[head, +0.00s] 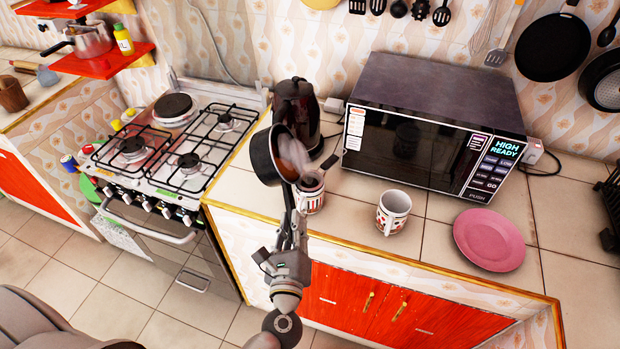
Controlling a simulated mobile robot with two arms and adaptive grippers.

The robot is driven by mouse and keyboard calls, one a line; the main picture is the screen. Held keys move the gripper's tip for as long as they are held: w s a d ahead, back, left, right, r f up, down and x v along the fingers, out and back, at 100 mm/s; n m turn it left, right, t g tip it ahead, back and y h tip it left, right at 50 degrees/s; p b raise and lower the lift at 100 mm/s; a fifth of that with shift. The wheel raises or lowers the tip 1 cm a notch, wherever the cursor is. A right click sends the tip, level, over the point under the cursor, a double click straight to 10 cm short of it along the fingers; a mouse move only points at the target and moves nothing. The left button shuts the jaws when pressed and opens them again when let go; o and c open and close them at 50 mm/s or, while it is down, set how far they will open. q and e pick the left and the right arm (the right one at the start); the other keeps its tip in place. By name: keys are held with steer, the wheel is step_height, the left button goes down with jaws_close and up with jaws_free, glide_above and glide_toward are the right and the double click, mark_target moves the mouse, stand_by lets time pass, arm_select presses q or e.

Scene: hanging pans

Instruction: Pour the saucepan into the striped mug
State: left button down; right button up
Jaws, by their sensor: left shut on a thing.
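My left gripper (291,222) is shut on the handle of a dark saucepan (262,160) and holds it above the counter's left end. The saucepan is tipped on its side, its opening facing right. A pale, steam-like haze spreads from it toward a mug with red and dark stripes (312,204). This mug stands upright on the counter, just right of and below the pan's rim, partly hidden by my gripper. I cannot tell whether the pan touches the mug, or how full either is. My right gripper is not in view.
A second patterned mug (393,214) and a pink plate (488,240) are to the right. A microwave (430,120) stands behind them. A dark kettle (298,105) is close behind the saucepan. The gas stove (170,150) is left. Bare counter lies between the mugs.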

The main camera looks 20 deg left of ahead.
arm_select(q)
steer(key=shift+r+m+p, duration=0.1)
steer(key=shift+m+p, duration=0.35)
steer(key=shift+m, duration=0.35)
stand_by(0.4)
